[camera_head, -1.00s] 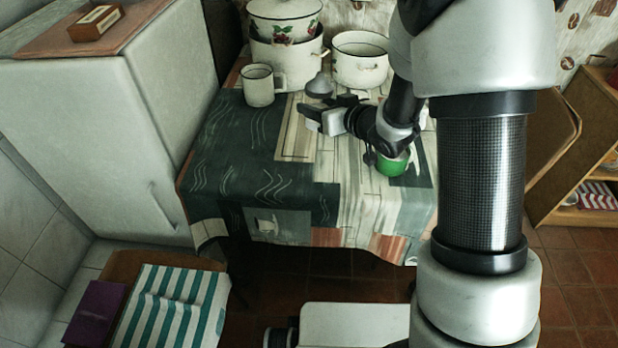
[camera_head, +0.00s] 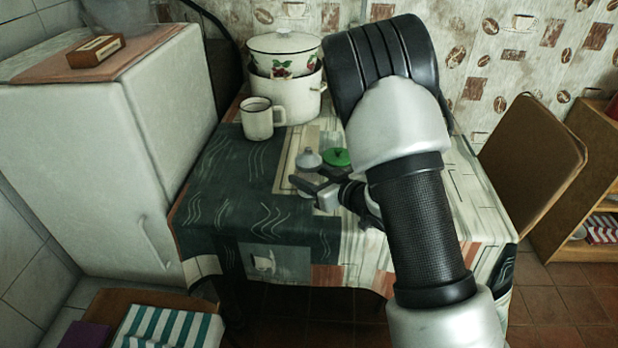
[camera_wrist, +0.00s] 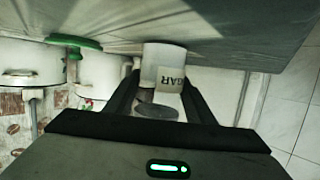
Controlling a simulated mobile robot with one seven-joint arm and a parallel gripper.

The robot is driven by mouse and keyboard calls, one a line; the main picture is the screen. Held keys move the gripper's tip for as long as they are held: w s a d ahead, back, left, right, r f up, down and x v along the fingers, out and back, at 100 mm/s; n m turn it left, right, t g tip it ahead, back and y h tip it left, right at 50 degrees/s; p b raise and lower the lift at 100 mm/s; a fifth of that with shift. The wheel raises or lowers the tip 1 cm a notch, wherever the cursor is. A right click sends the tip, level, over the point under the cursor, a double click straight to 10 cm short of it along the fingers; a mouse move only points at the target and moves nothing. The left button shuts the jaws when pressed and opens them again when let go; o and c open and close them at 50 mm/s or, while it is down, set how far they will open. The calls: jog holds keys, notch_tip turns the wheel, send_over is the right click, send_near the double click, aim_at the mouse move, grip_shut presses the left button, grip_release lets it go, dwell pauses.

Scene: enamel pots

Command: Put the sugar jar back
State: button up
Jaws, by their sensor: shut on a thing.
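The sugar jar is white with a grey lid (camera_head: 308,158). My gripper (camera_head: 312,187) is shut on it above or on the left-middle of the table; I cannot tell whether its base touches the cloth. In the wrist view, the picture is upside down and the white jar (camera_wrist: 163,66) shows part of its dark lettering between my fingers (camera_wrist: 160,100). A green-lidded container (camera_head: 337,157) appears just right of the jar in the head view. Its green lid (camera_wrist: 75,41) shows at the left in the wrist view. My arm hides its lower part.
The patterned table (camera_head: 225,190) carries a white mug (camera_head: 258,119) and a large white pot (camera_head: 290,98) with a flowered lidded pot (camera_head: 284,54) on top. A fridge (camera_head: 110,170) stands left, a chair (camera_head: 532,165) right. Clear cloth lies left of my gripper.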

jog(key=shift+r, duration=0.15)
jog(key=shift+f, duration=0.2)
jog(key=o, duration=1.4)
